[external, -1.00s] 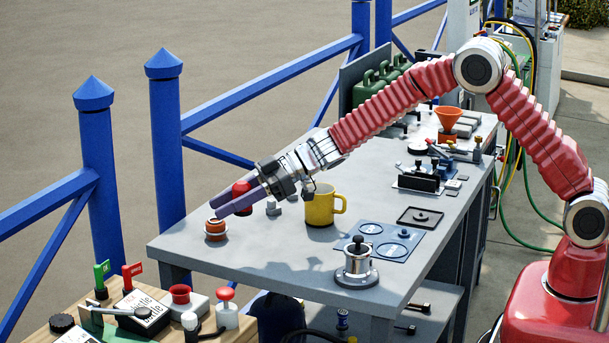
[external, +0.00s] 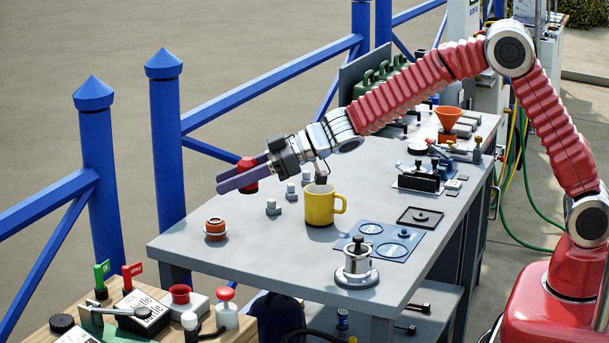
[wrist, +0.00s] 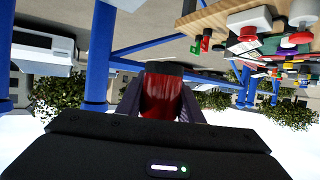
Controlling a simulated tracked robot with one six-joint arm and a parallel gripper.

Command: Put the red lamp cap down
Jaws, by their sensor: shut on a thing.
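The red lamp cap (external: 248,176) is between the purple fingers of my gripper (external: 238,178), which is shut on it. The cap is in the air above the far left part of the grey table. In the wrist view the red cap (wrist: 163,97) shows between the fingers, with a dark end towards the top of the picture. An orange lamp base (external: 215,229) stands on the table near its left corner, below and to the left of my gripper, and apart from the cap.
A yellow mug (external: 321,206) stands right of the lamp base, with several small grey fittings (external: 273,207) near it. A silver plunger pot (external: 356,263) stands at the front edge. Blue railing (external: 167,140) runs behind the table. The tabletop between lamp base and mug is mostly clear.

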